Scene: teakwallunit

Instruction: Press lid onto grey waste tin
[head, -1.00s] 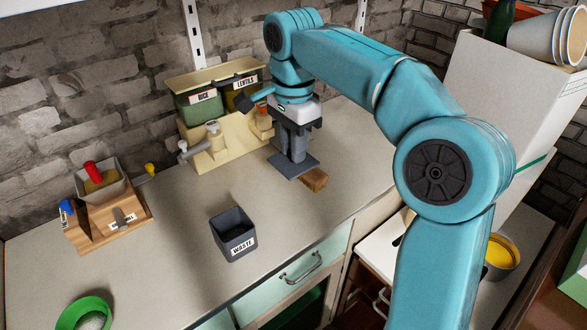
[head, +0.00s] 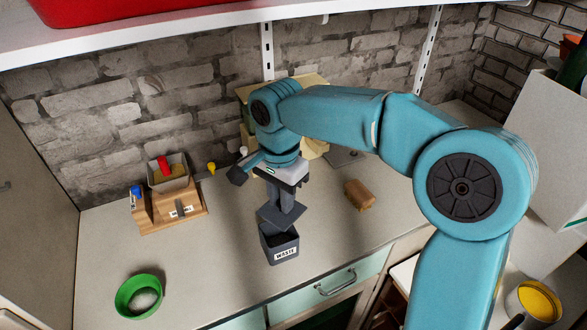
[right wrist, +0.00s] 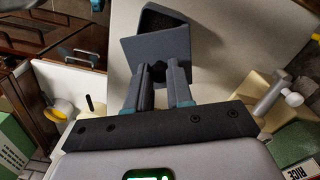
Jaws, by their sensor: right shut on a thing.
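The grey waste tin (head: 284,248), labelled WASTE, stands upright on the counter in the head view, its mouth partly uncovered. My right gripper (head: 283,203) is shut on the flat grey lid (head: 281,216) and holds it above the tin's back part, tilted and not seated. In the right wrist view the gripper's fingers (right wrist: 158,85) grip the lid (right wrist: 157,55) from its upper side, and the tin (right wrist: 163,19) shows beyond the lid's far edge. I cannot tell whether lid and rim touch. My left gripper is not in view.
A brown wooden block (head: 359,194) lies to the right of the tin. A wooden grinder box (head: 172,205) and a green bowl (head: 138,297) stand to the left. Cream-coloured things stand behind my arm by the brick wall. The counter's front edge is close to the tin.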

